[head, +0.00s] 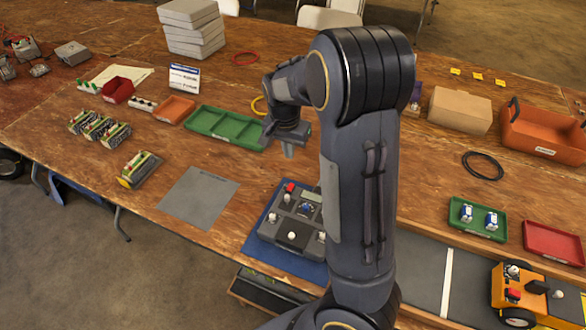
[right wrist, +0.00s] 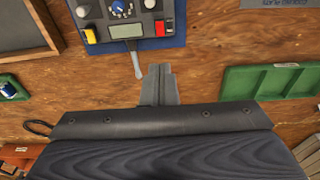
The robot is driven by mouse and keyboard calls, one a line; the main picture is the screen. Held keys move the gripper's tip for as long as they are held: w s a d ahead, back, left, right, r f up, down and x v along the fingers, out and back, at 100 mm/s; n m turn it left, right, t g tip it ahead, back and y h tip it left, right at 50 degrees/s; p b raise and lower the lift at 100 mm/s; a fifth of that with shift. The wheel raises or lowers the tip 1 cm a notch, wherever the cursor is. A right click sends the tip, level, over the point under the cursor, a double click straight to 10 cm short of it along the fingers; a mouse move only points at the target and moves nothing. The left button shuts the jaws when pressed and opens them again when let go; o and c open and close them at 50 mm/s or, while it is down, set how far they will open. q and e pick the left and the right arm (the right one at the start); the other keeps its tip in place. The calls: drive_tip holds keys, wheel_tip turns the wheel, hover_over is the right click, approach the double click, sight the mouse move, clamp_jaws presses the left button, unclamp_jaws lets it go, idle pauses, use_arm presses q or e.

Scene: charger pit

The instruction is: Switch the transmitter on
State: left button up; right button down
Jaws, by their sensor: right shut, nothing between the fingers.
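The transmitter (head: 291,236) is a grey box with a red switch (head: 289,187), pale stick knobs and a small display. It lies on a blue mat (head: 253,242), and my right arm hides its right side in the head view. The right wrist view shows its red switch (right wrist: 160,28), yellow switch (right wrist: 90,36), blue dial (right wrist: 122,9) and grey display (right wrist: 126,31). A pale rod (right wrist: 138,66) sticks out from its edge. My right gripper (head: 288,153) is shut and empty, beyond the transmitter's far edge. In the right wrist view its fingertips (right wrist: 160,69) are beside the rod, apart from the switches.
A green tray (head: 222,126) lies left of my right gripper. A grey mat (head: 200,196) is left of the transmitter. At right are a green tray with small blue-and-white items (head: 477,219), a red tray (head: 553,244) and an orange vehicle (head: 526,295). My right forearm blocks the middle.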

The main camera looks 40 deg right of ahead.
sight(292, 184)
drive_tip(key=shift+a+r, duration=0.1)
drive_tip(key=f, duration=0.4)
drive_tip(key=d+f, duration=0.1)
drive_tip(key=f, duration=0.9)
drive_tip(key=shift+w+d+p, duration=0.3)
drive_tip(key=shift+w+p, duration=0.05)
drive_tip(key=shift+w, duration=0.05)
